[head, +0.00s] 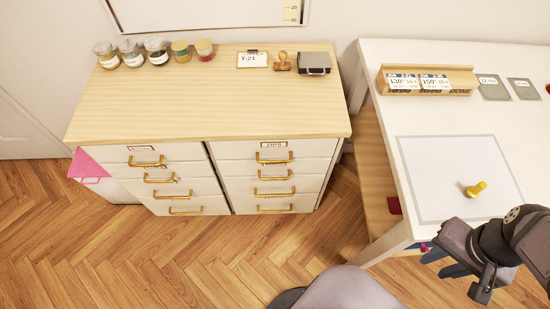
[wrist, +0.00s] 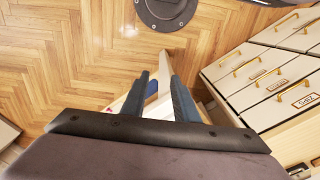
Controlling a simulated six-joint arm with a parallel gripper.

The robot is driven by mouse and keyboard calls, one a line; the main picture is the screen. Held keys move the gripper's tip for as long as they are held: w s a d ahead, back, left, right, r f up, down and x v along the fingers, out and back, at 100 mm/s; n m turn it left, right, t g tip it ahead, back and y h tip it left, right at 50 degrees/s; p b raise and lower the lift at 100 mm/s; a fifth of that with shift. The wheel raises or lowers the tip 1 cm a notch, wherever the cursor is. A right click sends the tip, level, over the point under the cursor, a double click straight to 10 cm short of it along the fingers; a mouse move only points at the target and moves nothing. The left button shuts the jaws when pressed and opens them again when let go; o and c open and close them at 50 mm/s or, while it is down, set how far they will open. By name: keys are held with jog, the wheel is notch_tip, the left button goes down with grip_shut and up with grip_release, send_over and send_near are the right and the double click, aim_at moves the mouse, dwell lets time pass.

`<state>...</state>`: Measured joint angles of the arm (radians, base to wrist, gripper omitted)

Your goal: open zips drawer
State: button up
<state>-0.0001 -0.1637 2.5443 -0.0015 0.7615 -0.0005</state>
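The zips drawer (head: 236,154) is the top drawer of the right column in a white cabinet with a wooden top. It has a brass bar handle (head: 273,159) and a label reading ZIPS (head: 274,145) above it. The drawer looks shut, flush with those below. Its label also shows at the right of the wrist view (wrist: 303,99). My gripper (head: 443,264) is far to the right of the cabinet, by the white table's front edge. In the wrist view its two blue-grey fingers (wrist: 160,92) are apart with nothing held between them.
A white table (head: 375,75) with a yellow-topped object (head: 475,189) stands right of the cabinet. Jars (head: 155,50), a T-21 card (head: 252,60), a stamp (head: 281,63) and a dark case (head: 314,63) stand on the cabinet.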

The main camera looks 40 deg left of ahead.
notch_tip(320, 180, up, 4)
jog(key=w+a+f+n+t+y+b, duration=0.1)
jog(key=w+a+n+t+y+b, duration=0.2)
jog(key=a, duration=0.5)
jog(key=w+a+f+n+t+b, duration=0.1)
jog(key=w+a+n+b, duration=0.2)
jog(key=a+n, duration=0.3)
jog(key=w+a+f+n+t+y+b, duration=0.1)
jog(key=w+a+n+y+b, duration=0.15)
jog(key=a, duration=0.65)
jog(key=s+a+r+n+t+y+b, duration=0.1)
jog(key=a+n+y+b, duration=0.15)
jog(key=a, duration=0.35)
jog(key=s+a+r+n+t+y+b, duration=0.1)
jog(key=a+n+b, duration=0.25)
jog(key=a, duration=0.25)
jog(key=s+a+n+t+y+b, duration=0.2)
jog(key=s+a+n+t+b, duration=0.2)
jog(key=s+a+n+b, duration=0.45)
notch_tip(320, 180, down, 23)
jog(key=n+p, duration=0.1)
jog(key=p, duration=0.1)
jog(key=x, duration=0.6)
jog(key=shift+a+f, duration=0.3)
jog(key=shift+a, duration=0.15)
jog(key=shift+c, duration=0.7)
